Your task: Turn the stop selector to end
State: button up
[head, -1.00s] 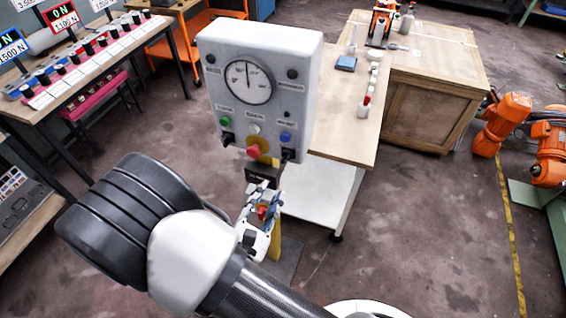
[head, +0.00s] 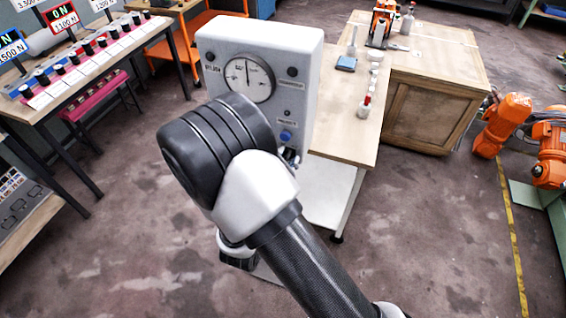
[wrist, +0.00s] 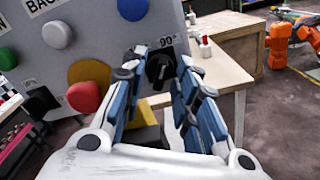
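In the wrist view, a black rotary selector (wrist: 160,68) marked 90° sits on the lower right of the grey control box (wrist: 150,30). My gripper (wrist: 162,62) has its two blue-padded fingers apart, one on each side of this selector. I cannot tell whether the pads touch it. A second black selector (wrist: 40,102) is at the lower left of the panel, partly out of clear view. In the head view, my arm hides the lower left of the box (head: 305,60) and most of my gripper.
A red button (wrist: 84,97) on a yellow disc (wrist: 90,72) lies left of my fingers. A blue button (head: 286,136) is above the right selector. A wooden table (head: 345,135) stands close on the right of the box. Open floor lies in front.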

grip_shut()
jog(key=shift+n, duration=0.3)
jog(key=n+p, duration=0.2)
jog(key=n, duration=0.3)
jog(key=shift+p, duration=0.4)
jog(key=n+p, duration=0.2)
jog(key=n, duration=0.4)
jog(key=shift+p, duration=0.35)
jog(key=shift+n, duration=0.3)
jog(key=shift+o, duration=0.3)
grip_release()
